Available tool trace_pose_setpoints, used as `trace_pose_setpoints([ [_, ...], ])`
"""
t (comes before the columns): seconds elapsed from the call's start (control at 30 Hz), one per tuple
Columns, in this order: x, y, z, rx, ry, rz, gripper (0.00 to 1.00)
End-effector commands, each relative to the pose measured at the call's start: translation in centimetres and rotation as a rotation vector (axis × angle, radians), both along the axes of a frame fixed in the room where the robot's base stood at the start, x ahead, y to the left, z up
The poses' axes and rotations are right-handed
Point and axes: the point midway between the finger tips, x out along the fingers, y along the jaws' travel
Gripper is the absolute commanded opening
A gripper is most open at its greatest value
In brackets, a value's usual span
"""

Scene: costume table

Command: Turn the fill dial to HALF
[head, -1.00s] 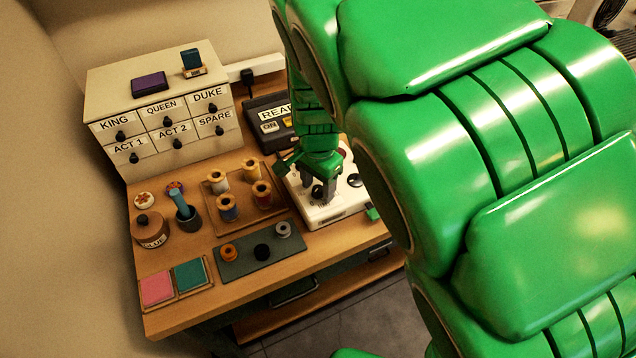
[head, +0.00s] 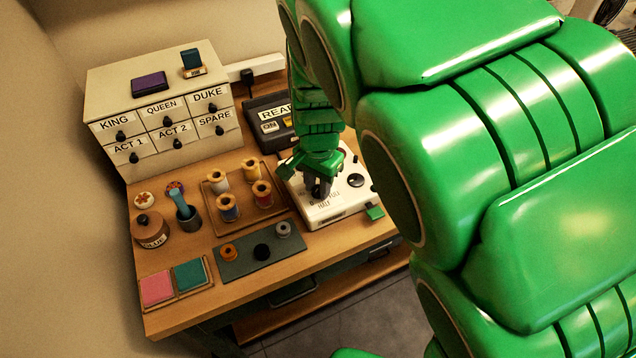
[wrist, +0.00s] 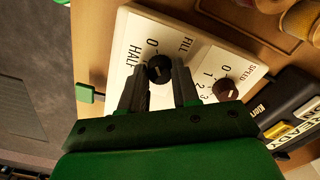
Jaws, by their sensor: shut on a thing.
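The fill dial (wrist: 159,69) is a black round knob on a white panel (wrist: 131,23), marked FILL with 0 and HALF printed around it. My gripper (wrist: 163,73) has its two grey fingers on either side of the dial, shut on it. The dial's small pale mark is too small to read with certainty. In the head view my gripper (head: 319,186) reaches down onto the white machine (head: 325,213), and its fingers mostly hide the dial.
The brown speed dial (wrist: 225,89) sits close beside my gripper on the same panel. A green tab (head: 375,212) sticks out from the machine. Thread spools (head: 228,208) stand on a tray to the left. The READY box (head: 268,112) is behind.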

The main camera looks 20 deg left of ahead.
Motion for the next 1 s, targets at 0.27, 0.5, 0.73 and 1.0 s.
trace_pose_setpoints([
  [0.27, 0.01, 0.09, 0.04, 0.003, -0.001, 0.242, 0.0],
  [0.5, 0.01, 0.11, 0.05, 0.003, -0.002, 0.47, 0.0],
  [0.73, 0.05, 0.08, 0.05, 0.002, -0.002, 0.663, 0.0],
  [1.0, 0.03, 0.11, 0.05, 0.002, -0.002, 0.822, 0.0],
])
